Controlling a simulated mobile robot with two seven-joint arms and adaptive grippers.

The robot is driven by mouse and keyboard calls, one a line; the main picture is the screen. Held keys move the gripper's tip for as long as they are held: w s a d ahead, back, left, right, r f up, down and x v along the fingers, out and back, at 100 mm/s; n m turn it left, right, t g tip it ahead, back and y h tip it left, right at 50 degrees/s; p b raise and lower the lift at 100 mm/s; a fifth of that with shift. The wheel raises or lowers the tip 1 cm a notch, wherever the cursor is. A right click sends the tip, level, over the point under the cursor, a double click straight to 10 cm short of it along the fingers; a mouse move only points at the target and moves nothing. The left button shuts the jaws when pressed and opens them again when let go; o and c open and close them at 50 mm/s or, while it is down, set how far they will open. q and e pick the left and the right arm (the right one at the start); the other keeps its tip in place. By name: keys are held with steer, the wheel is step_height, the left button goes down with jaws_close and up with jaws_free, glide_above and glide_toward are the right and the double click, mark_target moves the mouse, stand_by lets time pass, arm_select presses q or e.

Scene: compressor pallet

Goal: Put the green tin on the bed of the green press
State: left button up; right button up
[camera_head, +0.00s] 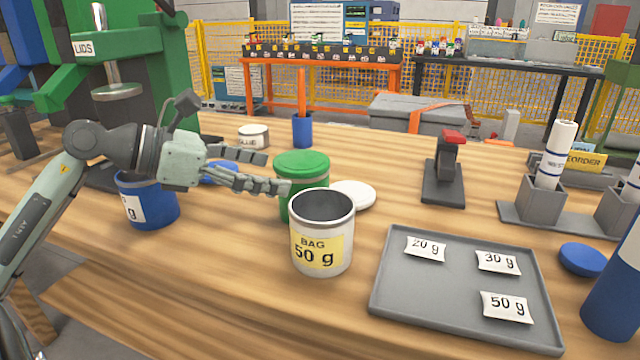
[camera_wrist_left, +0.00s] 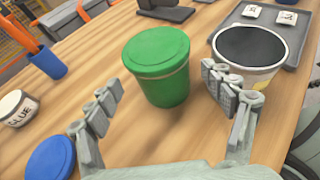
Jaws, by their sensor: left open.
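The green tin (camera_head: 301,162), with its green lid on, stands upright on the wooden bench behind a white tin. In the left wrist view the green tin (camera_wrist_left: 160,75) stands just ahead of the fingers, between their lines. My left gripper (camera_head: 277,172) is open and empty, its fingers pointing right towards the tin; I cannot tell whether a fingertip touches it. The green press (camera_head: 173,60) stands at the back left, with a round metal ram above. A dark flat part (camera_head: 100,177) low at the press is mostly hidden by my left arm. My right gripper is not seen.
The open white tin (camera_head: 322,240) labelled "BAG 50 g" stands close in front. A blue tin (camera_head: 150,205) stands below my left wrist. A white lid (camera_head: 352,195), glue tin (camera_head: 253,136), blue pen cup (camera_head: 302,130) and grey tray (camera_head: 455,310) with bags are around.

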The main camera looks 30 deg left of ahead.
arm_select(q)
steer(key=shift+x, duration=1.1)
steer(key=shift+p+x, duration=0.35)
steer(key=shift+x, duration=2)
steer(key=c, duration=0.9)
steer(key=shift+c, duration=0.8)
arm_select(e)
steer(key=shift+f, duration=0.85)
arm_select(q)
steer(key=shift+r, duration=0.1)
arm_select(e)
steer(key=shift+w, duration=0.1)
